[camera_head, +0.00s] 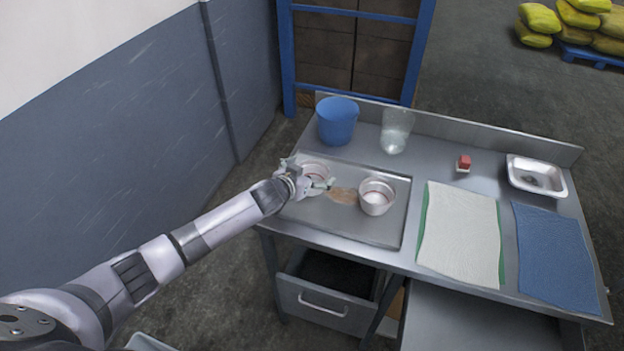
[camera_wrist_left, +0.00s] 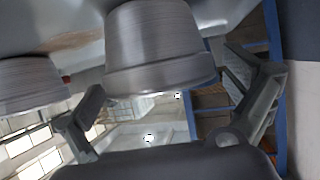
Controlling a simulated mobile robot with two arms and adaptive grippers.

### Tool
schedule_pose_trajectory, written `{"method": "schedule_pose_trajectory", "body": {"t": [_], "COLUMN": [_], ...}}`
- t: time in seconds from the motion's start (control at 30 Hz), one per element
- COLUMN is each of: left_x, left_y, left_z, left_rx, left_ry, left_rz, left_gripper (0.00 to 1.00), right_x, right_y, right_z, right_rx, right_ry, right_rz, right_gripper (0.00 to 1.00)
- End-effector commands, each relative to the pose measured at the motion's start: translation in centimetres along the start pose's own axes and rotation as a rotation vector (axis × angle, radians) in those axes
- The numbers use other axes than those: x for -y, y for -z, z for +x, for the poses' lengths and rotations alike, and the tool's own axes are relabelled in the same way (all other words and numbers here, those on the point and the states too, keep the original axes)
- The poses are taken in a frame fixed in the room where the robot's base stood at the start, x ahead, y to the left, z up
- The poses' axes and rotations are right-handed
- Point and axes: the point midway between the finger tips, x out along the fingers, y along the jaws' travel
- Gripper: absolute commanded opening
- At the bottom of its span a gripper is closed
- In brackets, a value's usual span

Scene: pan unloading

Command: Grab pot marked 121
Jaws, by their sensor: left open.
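The left pot (camera_head: 314,167) is partly hidden by my left gripper (camera_head: 311,175). The right pot (camera_head: 377,199) stands clear of it. No number can be read on either pot. In the left wrist view, my open left gripper (camera_wrist_left: 165,78) has its fingers apart on either side of a ribbed grey pot (camera_wrist_left: 158,45). I cannot tell whether they touch it. A second pot (camera_wrist_left: 30,85) is at the left edge there. My right gripper is not in view.
A brown stain (camera_head: 342,195) lies between the pots. Behind the tray stand a blue bucket (camera_head: 337,122) and a clear container (camera_head: 396,130). A white cloth (camera_head: 459,232), a blue cloth (camera_head: 556,255), a small red item (camera_head: 464,162) and a metal pan (camera_head: 537,177) lie right.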

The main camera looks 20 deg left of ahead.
Motion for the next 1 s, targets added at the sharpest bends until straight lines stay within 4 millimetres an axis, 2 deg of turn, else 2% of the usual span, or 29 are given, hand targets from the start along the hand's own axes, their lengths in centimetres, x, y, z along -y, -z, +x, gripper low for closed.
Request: {"method": "schedule_pose_trajectory", "body": {"t": [0.33,1.0], "left_x": [0.06,0.07], "left_y": [-0.04,-0.05], "left_z": [0.46,0.43], "left_rx": [0.001,0.001], "left_ry": [0.001,0.001], "left_rz": [0.0,0.0], "left_gripper": [0.99,0.55], "right_x": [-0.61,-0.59], "right_y": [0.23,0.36], "right_z": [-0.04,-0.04], "right_rx": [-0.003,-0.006], "right_ry": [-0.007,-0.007], "right_rz": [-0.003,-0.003], "right_gripper": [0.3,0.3]}}
